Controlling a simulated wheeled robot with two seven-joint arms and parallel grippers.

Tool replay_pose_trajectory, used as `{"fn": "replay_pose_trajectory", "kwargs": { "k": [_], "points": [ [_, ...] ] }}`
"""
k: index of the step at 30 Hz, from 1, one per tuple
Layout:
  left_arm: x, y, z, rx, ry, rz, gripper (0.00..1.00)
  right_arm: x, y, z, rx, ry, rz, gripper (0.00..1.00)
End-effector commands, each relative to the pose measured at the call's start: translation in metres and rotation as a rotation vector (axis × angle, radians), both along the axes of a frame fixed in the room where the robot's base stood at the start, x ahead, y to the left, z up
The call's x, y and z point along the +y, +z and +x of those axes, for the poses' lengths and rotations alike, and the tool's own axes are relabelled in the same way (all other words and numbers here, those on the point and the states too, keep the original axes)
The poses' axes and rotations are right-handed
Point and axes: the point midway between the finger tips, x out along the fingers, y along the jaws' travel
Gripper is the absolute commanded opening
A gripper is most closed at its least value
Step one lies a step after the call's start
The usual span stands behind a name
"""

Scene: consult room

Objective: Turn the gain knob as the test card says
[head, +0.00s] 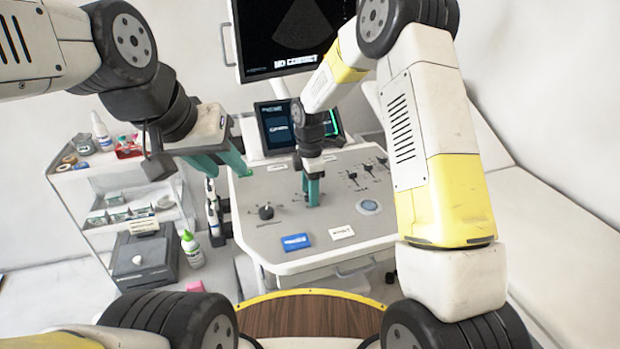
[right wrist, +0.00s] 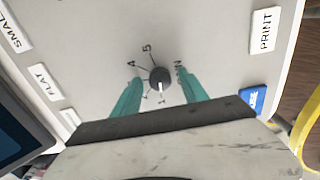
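A dark round knob (right wrist: 160,77) with a white pointer mark stands on the pale console panel, with small numerals around it, in the right wrist view. The pointer faces toward the bottom of that view. My right gripper (right wrist: 160,86) is open, its teal fingers on either side of the knob with gaps showing. In the head view my right gripper (head: 312,200) points down onto the panel and hides this knob. A second dark knob (head: 265,211) is to its left. My left gripper (head: 230,172) is open and empty beside the console's left edge. I cannot identify the test card.
The console (head: 300,262) carries a blue key (head: 295,242), a white PRINT key (head: 342,232) and sliders (head: 367,168). A screen (head: 290,40) stands above. A shelf cart (head: 85,185) with bottles is at left, a white couch (head: 540,210) at right.

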Motion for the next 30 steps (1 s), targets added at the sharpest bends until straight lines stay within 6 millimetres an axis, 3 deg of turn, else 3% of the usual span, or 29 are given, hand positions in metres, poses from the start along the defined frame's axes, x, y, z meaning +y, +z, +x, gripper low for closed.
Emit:
{"fn": "replay_pose_trajectory", "kwargs": {
  "k": [1,7,19,30],
  "points": [
    [0.0000,0.0000,0.0000,0.000,0.000,0.000,0.36,-0.0001,0.0001,0.0000,0.000,0.000,0.000,0.40],
    [0.0000,0.0000,0.0000,0.000,0.000,0.000,0.36,-0.0001,0.0003,0.0000,0.000,0.000,0.000,0.01],
    [0.0000,0.0000,0.0000,0.000,0.000,0.000,0.36,-0.0001,0.0005,0.0001,0.000,-0.054,0.000,0.00],
    [0.0000,0.0000,0.0000,0.000,0.000,0.000,0.36,-0.0007,0.0006,0.0004,-0.001,-0.327,-0.001,0.00]
  ]
}}
